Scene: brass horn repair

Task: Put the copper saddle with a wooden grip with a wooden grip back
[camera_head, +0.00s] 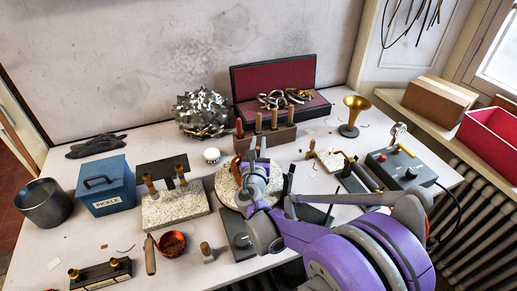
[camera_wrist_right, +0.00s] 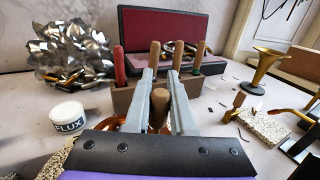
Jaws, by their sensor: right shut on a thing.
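My right gripper (camera_head: 258,148) is above the round speckled board (camera_head: 224,186). In the right wrist view its two grey fingers (camera_wrist_right: 161,80) are closed around a wooden grip (camera_wrist_right: 160,104). Copper (camera_wrist_right: 112,123) shows low beside the fingers, and a copper edge also shows in the head view (camera_head: 236,168); it appears to be the copper saddle. Its lower part is hidden by my gripper. Just beyond the fingers stands a wooden rack (camera_wrist_right: 123,98) with several upright handled tools, one red-handled (camera_wrist_right: 119,65). The rack also shows in the head view (camera_head: 243,143). My left gripper is not in view.
A white flux jar (camera_head: 212,155) and crumpled metal pile (camera_head: 200,113) stand left of the rack. A red-lined case (camera_head: 272,76) lies behind it. A brass bell (camera_head: 352,113) stands right. A copper bowl (camera_head: 172,243) and speckled block (camera_head: 176,208) are nearer.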

